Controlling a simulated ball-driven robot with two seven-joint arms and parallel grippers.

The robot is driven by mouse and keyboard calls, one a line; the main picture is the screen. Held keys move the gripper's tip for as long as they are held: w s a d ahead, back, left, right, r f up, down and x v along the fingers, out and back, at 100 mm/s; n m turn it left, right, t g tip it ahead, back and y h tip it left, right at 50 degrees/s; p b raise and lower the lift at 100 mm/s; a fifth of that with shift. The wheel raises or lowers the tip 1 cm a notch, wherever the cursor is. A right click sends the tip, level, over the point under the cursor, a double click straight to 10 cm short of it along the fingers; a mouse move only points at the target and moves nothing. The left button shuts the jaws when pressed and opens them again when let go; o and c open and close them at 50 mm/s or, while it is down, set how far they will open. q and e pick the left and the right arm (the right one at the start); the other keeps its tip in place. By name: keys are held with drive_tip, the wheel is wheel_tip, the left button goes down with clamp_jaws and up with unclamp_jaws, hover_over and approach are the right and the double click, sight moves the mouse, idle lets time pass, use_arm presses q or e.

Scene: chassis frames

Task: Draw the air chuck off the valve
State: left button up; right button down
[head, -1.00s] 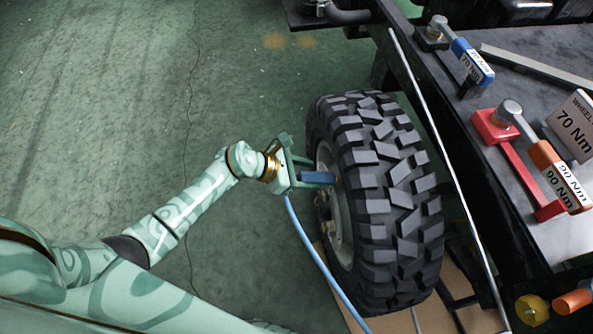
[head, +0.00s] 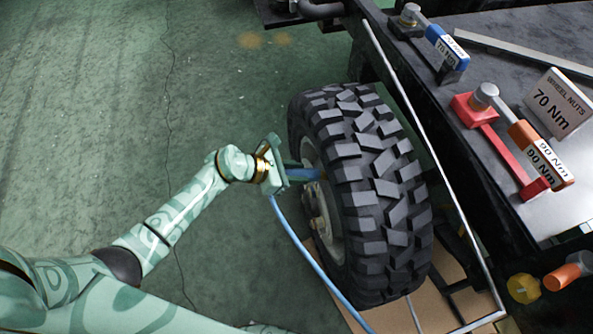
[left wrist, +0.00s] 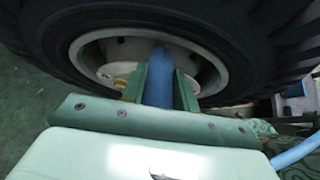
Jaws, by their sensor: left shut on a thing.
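The blue air chuck (left wrist: 159,78) is between the two green fingers of my left gripper (left wrist: 160,85), which is shut on it. In the head view my left gripper (head: 290,174) is at the outer face of the wheel, and the chuck (head: 308,174) points toward the rim. A blue hose (head: 308,250) runs from the gripper down to the floor. The wheel has a chunky black tire (head: 370,190) and a pale rim (head: 325,215). The valve is hidden behind the chuck and fingers, so I cannot tell whether they touch. My right gripper is not in view.
A dark bench (head: 510,60) at the right holds a blue-handled torque wrench (head: 448,50), a red and orange one (head: 510,135) and a "70 Nm" sign (head: 560,103). Cardboard (head: 425,312) lies under the wheel. The green floor (head: 90,110) at left is open.

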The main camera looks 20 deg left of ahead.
sight(293, 172)
use_arm(q)
drive_tip(key=shift+r, duration=0.1)
